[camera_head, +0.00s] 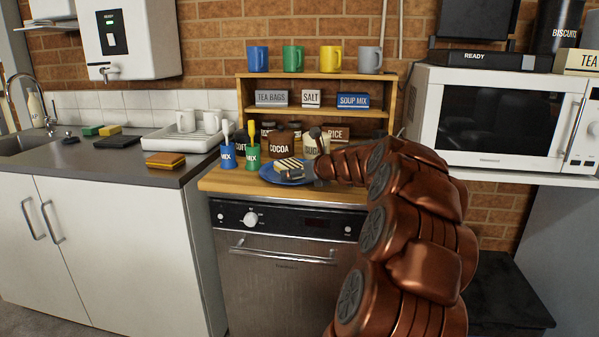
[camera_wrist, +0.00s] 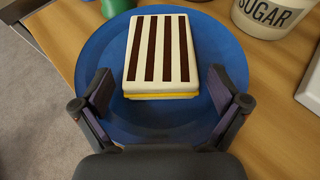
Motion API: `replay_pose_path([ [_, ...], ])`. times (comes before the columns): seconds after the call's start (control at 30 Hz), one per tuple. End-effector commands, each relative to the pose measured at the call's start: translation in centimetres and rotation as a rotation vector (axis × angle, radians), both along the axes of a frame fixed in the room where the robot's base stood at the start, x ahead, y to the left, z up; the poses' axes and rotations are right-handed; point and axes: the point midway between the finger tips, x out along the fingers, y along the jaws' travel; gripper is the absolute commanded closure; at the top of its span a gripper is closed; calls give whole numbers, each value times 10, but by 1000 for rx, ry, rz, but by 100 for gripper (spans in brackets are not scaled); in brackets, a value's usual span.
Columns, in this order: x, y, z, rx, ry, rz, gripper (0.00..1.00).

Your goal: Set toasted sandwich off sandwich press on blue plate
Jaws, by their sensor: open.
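The toasted sandwich (camera_wrist: 161,55), pale with dark brown grill stripes and a yellow filling edge, lies flat on the blue plate (camera_wrist: 92,60) on the wooden counter. In the head view the sandwich (camera_head: 288,165) and plate (camera_head: 270,175) show just left of my gripper (camera_head: 305,172). In the wrist view my gripper (camera_wrist: 165,98) is open, with its fingers apart on either side of the sandwich's near end and low over the plate. Gaps show between the fingers and the sandwich. I see no sandwich press that I can make out; my arm covers part of the counter.
A blue mix cup (camera_head: 227,153) and a green one (camera_head: 253,156) stand left of the plate. A cocoa jar (camera_head: 281,146) and sugar jar (camera_wrist: 268,18) stand behind it. A wooden shelf (camera_head: 315,77) with mugs is at the back. A microwave (camera_head: 497,115) is at right.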

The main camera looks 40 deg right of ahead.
Motion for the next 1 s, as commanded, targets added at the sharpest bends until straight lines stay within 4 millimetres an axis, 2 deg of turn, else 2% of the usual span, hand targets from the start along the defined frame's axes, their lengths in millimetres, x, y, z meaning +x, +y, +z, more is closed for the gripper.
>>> replay_pose_path([
  [0.07,0,0,2,-1,0,-1,2],
  [0.17,-11,1,10,0,-3,-2,2],
  [0.7,-92,16,42,1,-1,-3,2],
  [1.0,-109,19,49,-2,-1,-1,2],
])
